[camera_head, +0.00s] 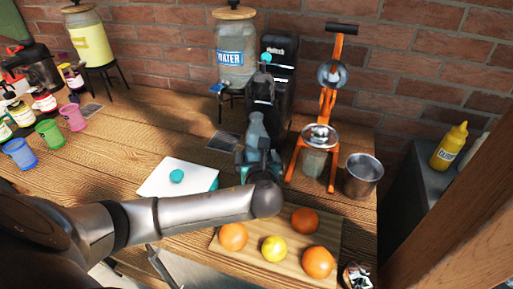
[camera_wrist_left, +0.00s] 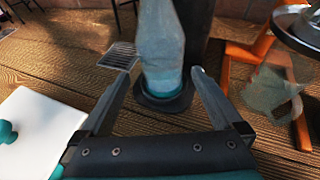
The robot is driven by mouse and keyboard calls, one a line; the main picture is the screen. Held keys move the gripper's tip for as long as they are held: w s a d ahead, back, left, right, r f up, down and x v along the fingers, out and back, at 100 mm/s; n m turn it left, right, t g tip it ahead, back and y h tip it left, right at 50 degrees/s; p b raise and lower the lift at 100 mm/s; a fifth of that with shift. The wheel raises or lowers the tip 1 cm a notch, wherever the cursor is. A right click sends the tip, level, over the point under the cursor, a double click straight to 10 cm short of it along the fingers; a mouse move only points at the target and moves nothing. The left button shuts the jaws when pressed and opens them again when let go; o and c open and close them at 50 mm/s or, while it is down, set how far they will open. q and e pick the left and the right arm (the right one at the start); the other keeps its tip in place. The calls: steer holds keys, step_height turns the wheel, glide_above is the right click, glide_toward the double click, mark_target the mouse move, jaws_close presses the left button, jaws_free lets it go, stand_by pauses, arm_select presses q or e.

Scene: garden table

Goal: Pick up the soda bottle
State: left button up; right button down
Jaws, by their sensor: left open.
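The soda bottle (camera_head: 257,128) is clear with a bluish lower part. It stands upright at the black soda machine (camera_head: 278,70), partly hidden by my left gripper in the head view. In the left wrist view the bottle (camera_wrist_left: 162,45) rises from a round dark base (camera_wrist_left: 165,102), its top cut off by the picture edge. My left gripper (camera_head: 258,157) is open. In the wrist view its fingers (camera_wrist_left: 160,75) point at the bottle, one on either side, with gaps visible between them and it. My right gripper is not in view.
An orange juicer (camera_head: 326,100) and a metal cup (camera_head: 363,175) stand to the right. A cutting board (camera_head: 292,255) with oranges and a lemon lies in front. A white board (camera_head: 160,186) with a teal knob lies left. A water dispenser (camera_head: 235,55) stands behind.

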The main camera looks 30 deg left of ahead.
arm_select(q)
steer(key=shift+x, duration=0.9)
steer(key=b+x, duration=0.1)
steer(key=x, duration=0.4)
steer(key=shift+d+f+b, duration=0.2)
steer(key=shift+b, duration=0.1)
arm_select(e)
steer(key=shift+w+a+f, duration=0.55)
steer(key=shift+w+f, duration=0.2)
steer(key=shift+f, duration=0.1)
arm_select(q)
steer(key=shift+c, duration=0.2)
steer(key=c, duration=0.6)
jaws_close()
steer(key=shift+r, duration=0.1)
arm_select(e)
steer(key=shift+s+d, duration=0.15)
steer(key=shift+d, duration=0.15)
